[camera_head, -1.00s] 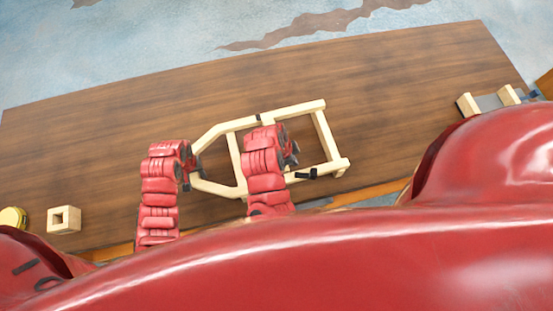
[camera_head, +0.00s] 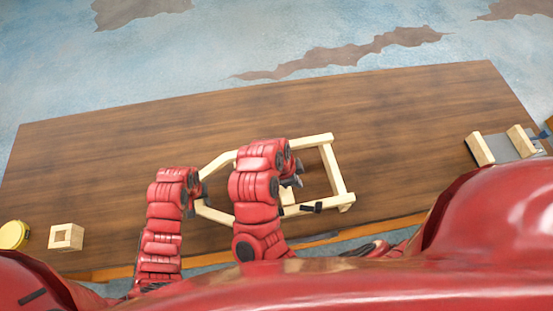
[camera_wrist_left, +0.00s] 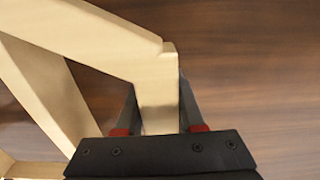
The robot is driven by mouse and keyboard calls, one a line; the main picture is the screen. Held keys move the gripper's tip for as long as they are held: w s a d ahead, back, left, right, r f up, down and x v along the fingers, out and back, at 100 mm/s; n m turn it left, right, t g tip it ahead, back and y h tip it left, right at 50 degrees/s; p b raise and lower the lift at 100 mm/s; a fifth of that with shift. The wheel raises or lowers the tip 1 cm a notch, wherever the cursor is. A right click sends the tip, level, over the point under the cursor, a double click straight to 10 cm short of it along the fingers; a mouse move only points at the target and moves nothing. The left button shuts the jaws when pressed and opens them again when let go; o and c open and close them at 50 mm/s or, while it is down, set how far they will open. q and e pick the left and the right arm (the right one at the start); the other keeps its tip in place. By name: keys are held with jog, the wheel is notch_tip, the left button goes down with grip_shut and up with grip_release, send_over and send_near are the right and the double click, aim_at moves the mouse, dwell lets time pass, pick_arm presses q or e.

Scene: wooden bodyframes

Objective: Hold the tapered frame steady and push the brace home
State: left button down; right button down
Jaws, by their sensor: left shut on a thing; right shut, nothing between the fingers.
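The pale wooden tapered frame (camera_head: 333,170) lies on the table, its narrow end to the left and its wide end to the right. My left gripper (camera_head: 201,193) is at the narrow end. In the left wrist view my left gripper (camera_wrist_left: 158,112) is shut on the short end of the frame (camera_wrist_left: 120,50), one finger on each side. My right gripper (camera_head: 296,180) is shut and empty, over the inside of the frame. My right arm covers the middle of the frame. A short pale wooden piece (camera_head: 288,197) shows below the right gripper; I cannot tell if it is the brace.
A black clip-like part (camera_head: 311,207) is at the lower rail. A hollow wooden block (camera_head: 66,237) and a yellow round object (camera_head: 14,235) are at the table's left. A grey fixture with wooden blocks (camera_head: 505,146) is at the right. The table (camera_head: 420,120) behind the frame is clear.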

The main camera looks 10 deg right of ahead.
pick_arm(q)
jog(key=shift+a, duration=0.1)
jog(key=shift+c, duration=2.2)
grip_release()
jog(key=shift+r, duration=0.1)
notch_tip(320, 180, up, 10)
jog(key=shift+w+r, duration=0.15)
jog(key=shift+r, duration=0.75)
